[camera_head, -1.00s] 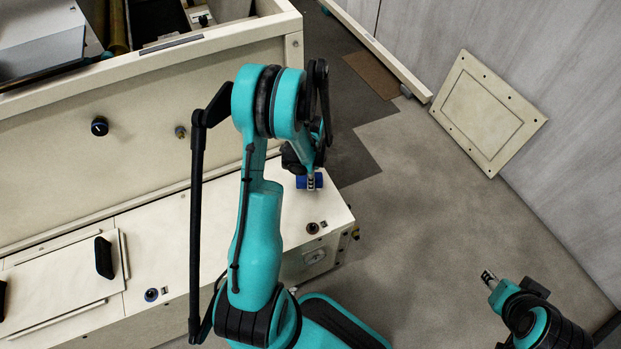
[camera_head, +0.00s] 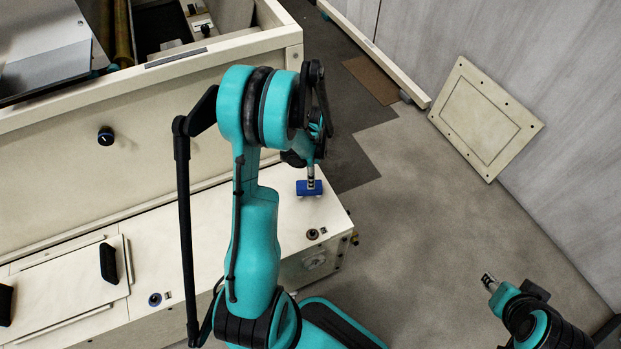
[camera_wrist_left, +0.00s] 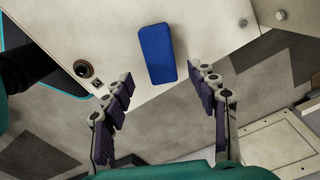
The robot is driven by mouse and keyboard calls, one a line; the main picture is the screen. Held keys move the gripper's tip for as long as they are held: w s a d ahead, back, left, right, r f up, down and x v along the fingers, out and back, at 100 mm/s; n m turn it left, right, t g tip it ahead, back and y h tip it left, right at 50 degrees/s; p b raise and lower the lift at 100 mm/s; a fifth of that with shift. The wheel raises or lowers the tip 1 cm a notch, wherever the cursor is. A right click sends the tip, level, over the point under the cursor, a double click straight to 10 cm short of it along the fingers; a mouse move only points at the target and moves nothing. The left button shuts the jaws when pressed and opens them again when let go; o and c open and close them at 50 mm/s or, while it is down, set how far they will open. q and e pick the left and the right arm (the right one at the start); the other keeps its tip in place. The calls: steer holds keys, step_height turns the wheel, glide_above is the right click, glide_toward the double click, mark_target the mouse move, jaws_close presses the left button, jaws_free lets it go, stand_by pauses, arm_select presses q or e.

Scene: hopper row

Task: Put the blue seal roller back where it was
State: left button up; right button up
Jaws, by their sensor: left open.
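The blue seal roller (camera_head: 309,188) shows as a short blue piece with rounded ends. It lies on the pale top of a low cabinet, near the cabinet's right end. In the left wrist view the blue roller (camera_wrist_left: 157,53) lies just beyond the fingertips, by the cabinet edge. My left gripper (camera_wrist_left: 164,80) is open and empty, with its fingers spread to either side below the roller in that view. In the head view my left gripper (camera_head: 311,174) is just above the roller. My right gripper (camera_head: 489,282) is low at the right, away from the cabinet.
The low cabinet (camera_head: 210,220) has a round fitting (camera_head: 312,234) near the roller and black handles at left. A tall open hopper (camera_head: 60,170) stands behind. A framed panel (camera_head: 487,118) leans on the right wall. The floor between is clear.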

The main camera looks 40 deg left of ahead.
arm_select(q)
steer(key=s+d+r+n+t+p, duration=0.1)
steer(key=d+r+n, duration=0.1)
steer(key=d+r, duration=0.45)
steer(key=s+d+r+n+t, duration=0.1)
steer(key=d+r+n+t, duration=0.15)
steer(key=r, duration=0.75)
steer(key=s+d+r+n+t, duration=0.3)
steer(key=s+d+r+n, duration=0.2)
steer(key=s+d, duration=0.3)
steer(key=d+r, duration=0.1)
steer(key=d, duration=0.1)
steer(key=shift+d+r+t, duration=0.15)
steer(key=shift+d+t, duration=0.2)
steer(key=shift+d, duration=0.05)
steer(key=shift+n, duration=0.25)
